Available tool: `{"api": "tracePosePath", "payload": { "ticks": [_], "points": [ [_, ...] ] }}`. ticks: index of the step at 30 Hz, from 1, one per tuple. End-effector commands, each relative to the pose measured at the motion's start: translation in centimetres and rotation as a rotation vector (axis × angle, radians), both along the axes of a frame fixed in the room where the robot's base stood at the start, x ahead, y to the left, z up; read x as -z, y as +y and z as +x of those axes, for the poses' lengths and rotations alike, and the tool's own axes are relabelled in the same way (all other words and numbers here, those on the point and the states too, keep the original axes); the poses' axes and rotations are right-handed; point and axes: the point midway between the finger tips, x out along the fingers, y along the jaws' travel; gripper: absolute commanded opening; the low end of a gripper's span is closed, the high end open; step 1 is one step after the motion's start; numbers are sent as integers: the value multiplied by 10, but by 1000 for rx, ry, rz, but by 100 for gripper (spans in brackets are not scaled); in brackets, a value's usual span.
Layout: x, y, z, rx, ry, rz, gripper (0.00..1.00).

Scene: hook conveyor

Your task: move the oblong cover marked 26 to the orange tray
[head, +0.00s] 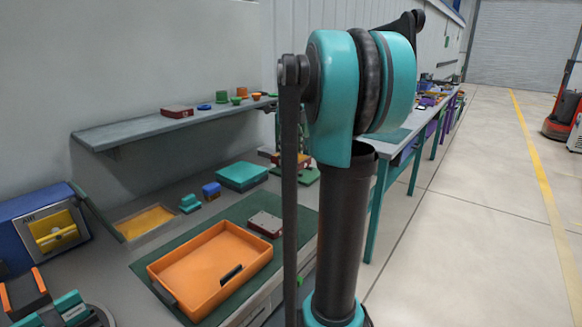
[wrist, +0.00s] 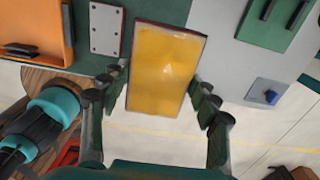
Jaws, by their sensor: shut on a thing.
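My gripper (wrist: 160,88) is shut on a yellow oblong cover (wrist: 168,65) with a dark reddish rim, with one finger along each long side. No number is legible on the cover, so I cannot confirm the 26. In the head view the gripper and cover are not visible. The orange tray (head: 212,262) lies on the green mat and looks empty except for a dark handle-like piece at its near wall. Part of the tray also shows at the upper left of the wrist view (wrist: 52,40), left of the held cover and apart from it.
A grey-topped oblong cover (head: 265,222) lies on the mat right beside the tray, also in the wrist view (wrist: 106,28). A teal box (head: 241,175) and small blocks stand behind. A shelf (head: 150,132) runs along the wall. My arm blocks the middle of the head view.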

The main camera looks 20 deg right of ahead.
Motion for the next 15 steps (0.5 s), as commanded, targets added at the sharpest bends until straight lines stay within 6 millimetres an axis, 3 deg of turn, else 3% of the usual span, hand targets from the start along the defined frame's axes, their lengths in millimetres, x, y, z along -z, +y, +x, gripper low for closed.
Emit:
{"api": "tracePosePath", "payload": {
  "ticks": [15],
  "points": [
    [-28,0,0,0,0,0,6]
  ]
}}
